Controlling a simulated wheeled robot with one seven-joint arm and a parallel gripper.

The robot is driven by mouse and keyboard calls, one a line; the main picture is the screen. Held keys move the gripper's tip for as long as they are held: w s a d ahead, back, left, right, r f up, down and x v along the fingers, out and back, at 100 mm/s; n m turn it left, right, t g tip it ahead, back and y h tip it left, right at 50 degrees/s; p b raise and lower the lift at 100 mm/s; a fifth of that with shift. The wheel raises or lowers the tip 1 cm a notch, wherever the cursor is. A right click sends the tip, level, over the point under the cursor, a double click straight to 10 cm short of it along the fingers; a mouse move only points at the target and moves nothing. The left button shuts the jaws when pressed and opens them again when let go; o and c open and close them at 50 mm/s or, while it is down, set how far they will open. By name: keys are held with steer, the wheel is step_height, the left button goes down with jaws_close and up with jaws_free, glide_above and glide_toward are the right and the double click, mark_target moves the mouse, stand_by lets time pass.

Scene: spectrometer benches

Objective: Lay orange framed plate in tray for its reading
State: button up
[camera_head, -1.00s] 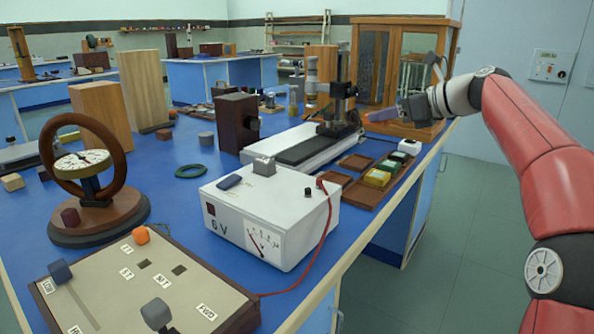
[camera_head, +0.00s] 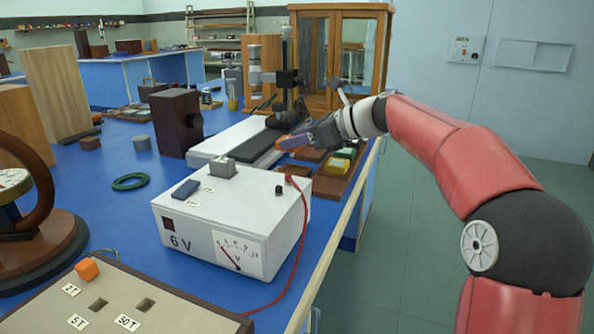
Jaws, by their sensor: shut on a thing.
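My gripper (camera_head: 309,136) is over the far right part of the blue bench, in front of the wooden cabinet. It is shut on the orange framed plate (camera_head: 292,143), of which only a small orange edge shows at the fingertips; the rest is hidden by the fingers. The plate appears held above the bench, near the far end of the dark rail. A brown compartmented tray (camera_head: 327,188) lies below and nearer to me, with a yellow framed plate (camera_head: 340,166) in it. I cannot tell whether this is the tray named for the reading.
A white long base with a dark rail (camera_head: 254,145) and an upright instrument (camera_head: 287,80) stand left of my gripper. The white 6 V meter box (camera_head: 232,220) stands nearer, with a red cable. The wooden cabinet (camera_head: 380,55) stands behind. Open floor lies right of the bench.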

step_height(320, 180, down, 7)
steer(key=shift+r+b, duration=0.1)
steer(key=shift+b, duration=0.45)
steer(key=o, duration=1.1)
steer(key=shift+c, duration=0.2)
steer(key=shift+d+r, duration=0.1)
steer(key=v, duration=1.1)
steer(key=shift+s+d+r, duration=0.2)
steer(key=shift+d, duration=0.1)
